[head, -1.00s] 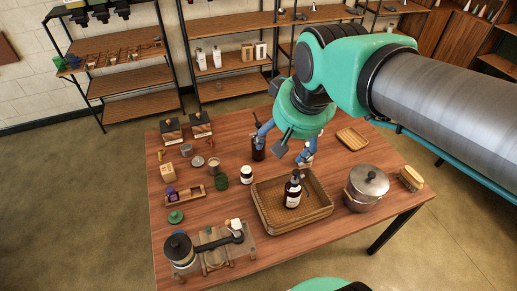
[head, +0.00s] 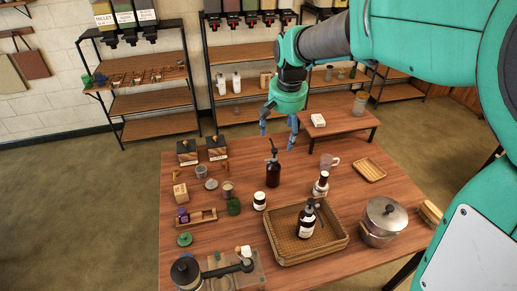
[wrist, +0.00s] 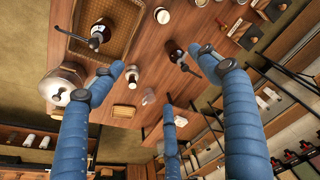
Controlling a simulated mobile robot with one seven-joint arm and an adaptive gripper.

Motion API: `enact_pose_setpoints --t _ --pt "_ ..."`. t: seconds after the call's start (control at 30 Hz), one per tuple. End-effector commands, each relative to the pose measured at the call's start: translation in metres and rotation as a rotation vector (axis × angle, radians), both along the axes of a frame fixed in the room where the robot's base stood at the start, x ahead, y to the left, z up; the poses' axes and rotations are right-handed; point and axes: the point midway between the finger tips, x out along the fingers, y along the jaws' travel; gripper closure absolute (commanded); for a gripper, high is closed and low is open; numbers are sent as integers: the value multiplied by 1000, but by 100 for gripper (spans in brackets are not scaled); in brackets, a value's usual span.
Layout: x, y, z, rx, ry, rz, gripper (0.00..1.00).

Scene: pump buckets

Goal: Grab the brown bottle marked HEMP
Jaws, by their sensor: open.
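Another brown pump bottle (head: 306,222) with a white label stands in the wicker basket (head: 282,257). A smaller dark bottle (head: 321,185) with a white label stands behind the basket. No lettering is legible, so I cannot tell which is HEMP. My gripper (head: 279,128) is open and empty, above and beyond the standing pump bottle. In the wrist view the blue fingers (wrist: 163,75) are spread, and that pump bottle (wrist: 174,52) shows near the right fingertip, apart from it.
A white-lidded jar (head: 259,201), a glass mug (head: 329,161) and a steel pot (head: 382,219) stand around the bottles. A wooden tray (head: 370,169) lies at the table's right. A low table (head: 345,124) and shelves stand behind. A press-like device (head: 215,272) occupies the front left.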

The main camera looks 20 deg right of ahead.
Motion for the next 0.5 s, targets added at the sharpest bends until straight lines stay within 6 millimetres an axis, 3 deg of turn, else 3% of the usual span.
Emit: enact_pose_setpoints --t 0.5 --pt "106 -26 -100 23 109 -121 24"
